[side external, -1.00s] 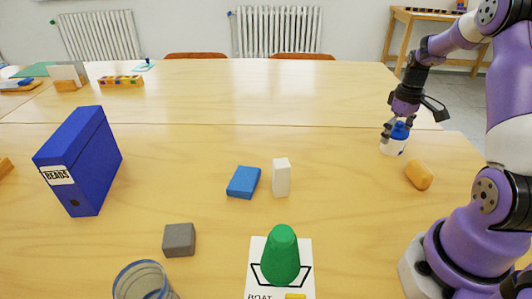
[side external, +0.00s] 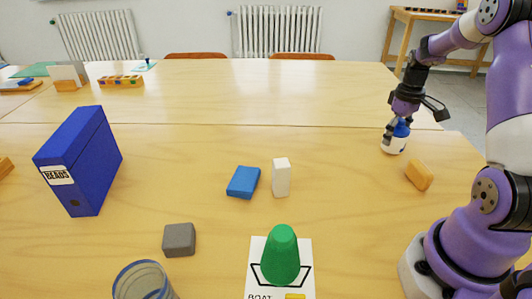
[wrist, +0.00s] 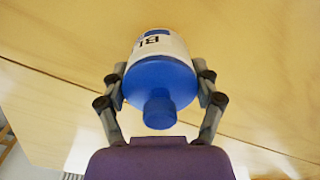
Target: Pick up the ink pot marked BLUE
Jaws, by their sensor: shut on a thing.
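The ink pot (side external: 394,145) is a white pot with a blue cap, near the right edge of the table. In the wrist view the ink pot (wrist: 160,72) shows a label reading "BL", the rest turned out of sight. My gripper (side external: 400,128) points down over it. In the wrist view my gripper (wrist: 162,88) has a finger on each side of the pot and is shut on it. The pot appears upright and at table level; I cannot tell whether its base touches the table.
An orange block (side external: 419,175) lies close by, in front of the pot. A white block (side external: 281,177), a blue block (side external: 243,182), a grey block (side external: 179,240), a green cone (side external: 281,255) and a blue BEADS box (side external: 82,160) stand farther left.

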